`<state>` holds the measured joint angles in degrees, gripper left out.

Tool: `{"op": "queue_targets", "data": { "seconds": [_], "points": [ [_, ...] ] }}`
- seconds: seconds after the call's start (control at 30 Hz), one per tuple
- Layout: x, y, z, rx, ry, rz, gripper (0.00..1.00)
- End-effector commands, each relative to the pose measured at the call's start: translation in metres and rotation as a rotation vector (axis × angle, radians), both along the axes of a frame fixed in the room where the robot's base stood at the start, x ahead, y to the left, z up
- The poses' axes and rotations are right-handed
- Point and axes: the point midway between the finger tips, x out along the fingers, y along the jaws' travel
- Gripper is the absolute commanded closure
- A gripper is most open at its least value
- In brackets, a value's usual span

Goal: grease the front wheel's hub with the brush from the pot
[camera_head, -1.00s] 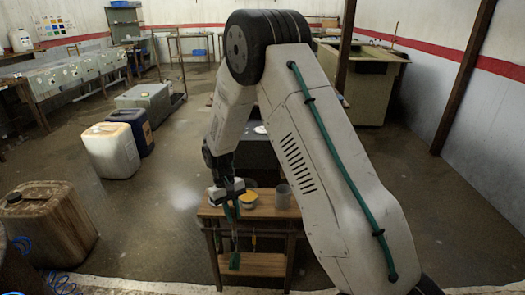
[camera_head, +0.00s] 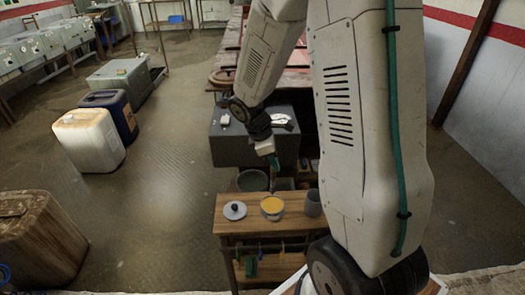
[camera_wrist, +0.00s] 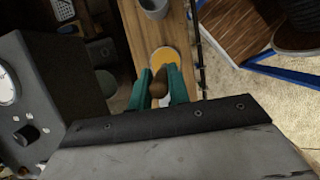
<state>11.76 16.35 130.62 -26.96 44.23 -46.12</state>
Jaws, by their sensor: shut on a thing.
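My gripper (camera_head: 272,160) hangs above and behind the small wooden table in the head view. In the wrist view its green fingers (camera_wrist: 160,88) are shut on a brown rounded handle end, seemingly the brush (camera_wrist: 158,88). The brush's bristles are hidden. The pot (camera_head: 272,207), with yellow grease in its open top, stands upright on the table; the yellow also shows beyond the fingers in the wrist view (camera_wrist: 166,56). A grey lid with a dark knob (camera_head: 235,210) lies left of the pot. I cannot make out the front wheel's hub.
The wooden table (camera_head: 240,228) also holds a grey cup (camera_head: 313,203), right of the pot. Behind it are a dark bucket (camera_head: 252,181) and a grey box (camera_head: 230,146). White (camera_head: 88,140) and blue (camera_head: 112,112) canisters stand left. The floor between the canisters and table is clear.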

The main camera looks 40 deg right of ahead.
Motion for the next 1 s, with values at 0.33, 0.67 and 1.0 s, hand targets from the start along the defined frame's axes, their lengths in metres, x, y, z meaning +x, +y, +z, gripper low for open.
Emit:
{"op": "queue_targets", "data": {
  "seconds": [0.33, 0.67, 1.0],
  "points": [
    [-0.001, 0.0, -0.027, 0.0, 0.004, 0.009, 1.0],
    [-0.001, -0.001, -0.055, 0.0, 0.002, 0.005, 1.0],
    [-0.001, -0.001, -0.059, 0.0, 0.001, 0.005, 1.0]
  ]
}}
